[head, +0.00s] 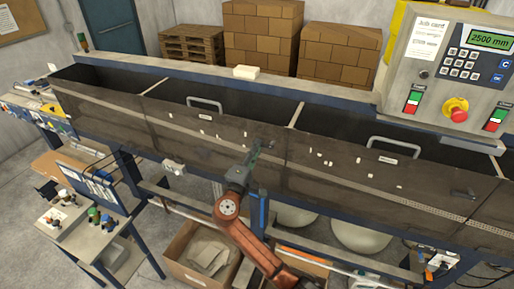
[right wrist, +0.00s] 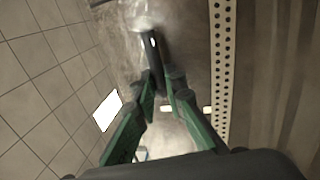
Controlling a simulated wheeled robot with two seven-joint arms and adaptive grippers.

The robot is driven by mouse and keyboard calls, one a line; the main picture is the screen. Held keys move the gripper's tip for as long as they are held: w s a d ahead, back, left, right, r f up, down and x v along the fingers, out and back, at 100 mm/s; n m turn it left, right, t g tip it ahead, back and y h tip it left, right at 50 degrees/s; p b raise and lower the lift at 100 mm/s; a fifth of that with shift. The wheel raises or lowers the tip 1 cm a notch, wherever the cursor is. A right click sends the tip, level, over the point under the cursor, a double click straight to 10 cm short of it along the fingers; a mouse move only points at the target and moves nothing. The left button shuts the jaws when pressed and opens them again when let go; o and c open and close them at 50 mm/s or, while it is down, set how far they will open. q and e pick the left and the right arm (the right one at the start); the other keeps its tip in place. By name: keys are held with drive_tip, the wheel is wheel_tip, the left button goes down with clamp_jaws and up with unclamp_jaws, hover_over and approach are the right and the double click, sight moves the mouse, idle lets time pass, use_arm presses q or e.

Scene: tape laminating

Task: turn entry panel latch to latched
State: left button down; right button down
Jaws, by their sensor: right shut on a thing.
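A small dark latch (head: 268,146) sits on the front of the long brown machine cover, near the seam between the middle panel (head: 185,140) and the right panel (head: 340,180). My right gripper (head: 257,155) reaches up to it from below. In the right wrist view the green fingers (right wrist: 161,82) are shut on the end of the dark latch lever (right wrist: 151,50), which runs up to a pale round pivot. The panel label by this latch is too small to read. The latch marking cannot be made out. My left gripper is out of view.
Panel handles (head: 205,102) (head: 393,146) stick out from the cover. Another dark latch (head: 463,195) is at the far right. A control box (head: 450,70) stands at back right. Below are a cardboard box (head: 200,262), pale rolls (head: 362,233) and a tool stand (head: 85,228) at left.

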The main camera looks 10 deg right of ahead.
drive_tip(key=c, duration=2)
unclamp_jaws()
drive_tip(key=shift+o, duration=0.2)
drive_tip(key=shift+a+f, duration=0.1)
drive_tip(key=v, duration=1.2)
